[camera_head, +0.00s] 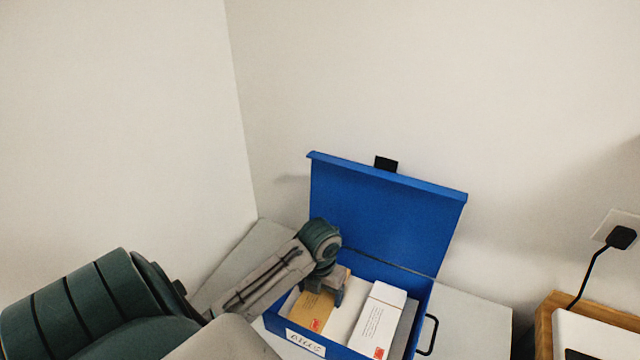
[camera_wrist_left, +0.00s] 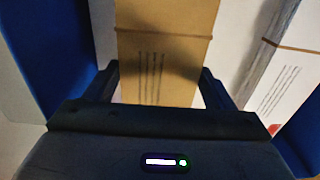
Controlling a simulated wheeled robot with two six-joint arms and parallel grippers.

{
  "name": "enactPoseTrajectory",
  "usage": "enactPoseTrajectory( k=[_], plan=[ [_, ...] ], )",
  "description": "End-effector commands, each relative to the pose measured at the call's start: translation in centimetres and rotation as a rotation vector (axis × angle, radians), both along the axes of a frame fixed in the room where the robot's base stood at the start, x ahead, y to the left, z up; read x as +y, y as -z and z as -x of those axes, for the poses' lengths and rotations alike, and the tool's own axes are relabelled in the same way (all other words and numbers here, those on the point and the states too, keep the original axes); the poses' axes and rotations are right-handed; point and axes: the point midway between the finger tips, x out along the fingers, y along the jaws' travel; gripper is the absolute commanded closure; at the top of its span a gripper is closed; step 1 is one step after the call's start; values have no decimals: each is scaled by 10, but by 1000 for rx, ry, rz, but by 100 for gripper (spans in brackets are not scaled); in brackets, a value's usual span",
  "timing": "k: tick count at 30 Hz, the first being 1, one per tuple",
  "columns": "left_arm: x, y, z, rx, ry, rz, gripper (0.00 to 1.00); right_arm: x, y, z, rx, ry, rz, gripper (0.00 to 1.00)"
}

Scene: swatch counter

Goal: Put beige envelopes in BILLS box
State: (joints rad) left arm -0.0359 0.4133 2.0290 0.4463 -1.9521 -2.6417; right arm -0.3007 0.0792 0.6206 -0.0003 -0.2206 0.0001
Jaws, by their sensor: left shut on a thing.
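The blue box (camera_head: 420,305) stands open on the counter, its lid raised at the back. A white label (camera_head: 305,342) with handwriting too small to read surely is on its front. A banded bundle of beige envelopes (camera_head: 313,312) is inside the box at the left. It also shows in the left wrist view (camera_wrist_left: 165,50), between the fingers. My left gripper (camera_head: 326,292) reaches down into the box and is shut on this bundle. I cannot tell whether the bundle touches the box floor. My right gripper is in neither view.
A black handle (camera_head: 431,335) sticks out on the right. The pale counter (camera_head: 470,320) is clear there. A wooden-edged surface (camera_head: 546,325) and a plug (camera_head: 621,237) are farther right.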

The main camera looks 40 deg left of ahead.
Motion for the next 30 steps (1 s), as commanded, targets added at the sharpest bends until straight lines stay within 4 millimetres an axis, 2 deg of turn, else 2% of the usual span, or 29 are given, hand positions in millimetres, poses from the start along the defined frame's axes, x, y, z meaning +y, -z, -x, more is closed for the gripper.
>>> enactPoseTrajectory(
  k=[2, 3, 6, 14, 19, 24, 30],
  plan=[
    [0, 4, 0, 1, 0, 0, 47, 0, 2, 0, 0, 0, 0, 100],
    [0, 3, 0, 1, 0, 0, 18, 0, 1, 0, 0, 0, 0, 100],
    [0, 3, 0, 1, 0, 0, 2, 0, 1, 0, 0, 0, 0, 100],
    [0, 2, 0, 0, 0, 0, 2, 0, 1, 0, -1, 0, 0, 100],
    [0, -5, -1, -2, 0, 0, 2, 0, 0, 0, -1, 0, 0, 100],
    [0, -27, -1, -4, 2, -1, 2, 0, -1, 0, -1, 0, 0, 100],
    [0, -58, 0, 1, 0, 1, 2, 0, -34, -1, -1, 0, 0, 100]
  ],
)
